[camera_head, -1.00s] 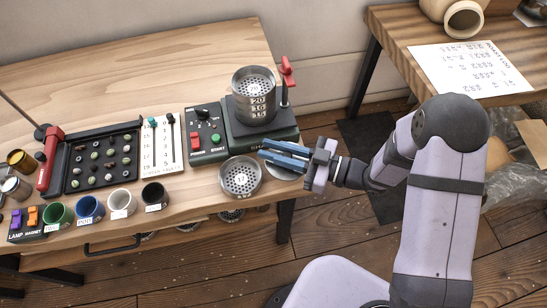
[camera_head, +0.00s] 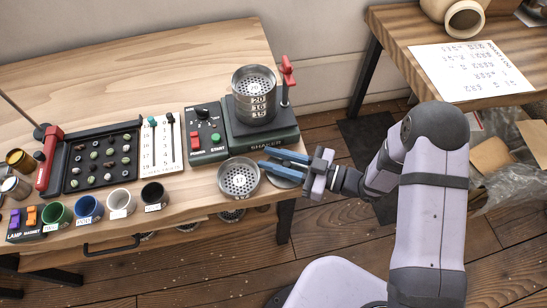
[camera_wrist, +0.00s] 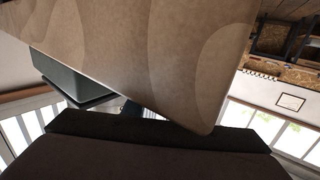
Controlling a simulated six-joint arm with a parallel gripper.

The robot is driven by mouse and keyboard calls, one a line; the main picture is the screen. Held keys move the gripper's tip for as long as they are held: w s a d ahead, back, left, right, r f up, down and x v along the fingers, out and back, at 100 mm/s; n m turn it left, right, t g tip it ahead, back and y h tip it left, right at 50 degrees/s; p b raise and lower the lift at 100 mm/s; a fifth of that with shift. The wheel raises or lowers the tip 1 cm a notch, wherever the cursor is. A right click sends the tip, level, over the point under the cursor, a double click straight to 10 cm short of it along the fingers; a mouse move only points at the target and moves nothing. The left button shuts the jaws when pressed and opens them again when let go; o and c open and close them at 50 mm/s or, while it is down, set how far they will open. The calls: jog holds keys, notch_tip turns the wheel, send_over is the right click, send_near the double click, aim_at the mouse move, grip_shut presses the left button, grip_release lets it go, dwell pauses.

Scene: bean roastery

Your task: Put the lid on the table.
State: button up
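A flat, round grey metal disc, which looks like the lid (camera_head: 284,182), is at the right front corner of the wooden table (camera_head: 190,60), just right of a loose perforated sieve. My gripper (camera_head: 268,159) is over it, its two blue fingers reaching left and partly covering it. The fingers appear a little apart. I cannot see whether they grip a knob or whether the disc rests fully on the table. The stack of sieves (camera_head: 255,105) on the shaker (camera_head: 265,137) has its perforated top uncovered. The wrist view does not clearly show the lid.
The loose sieve (camera_head: 239,180) stands left of my fingertips. Several cups, including a black one (camera_head: 154,195), line the front edge. A control box (camera_head: 206,135), a bean tray (camera_head: 100,160) and a red lever (camera_head: 287,72) are nearby. The table's back left is bare.

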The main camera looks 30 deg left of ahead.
jog(key=shift+r, duration=0.1)
jog(key=shift+r, duration=0.15)
jog(key=shift+w+d, duration=0.1)
jog(key=shift+d, duration=0.3)
jog(key=b+v, duration=0.1)
jog(key=v, duration=1)
jog(key=shift+d, duration=0.1)
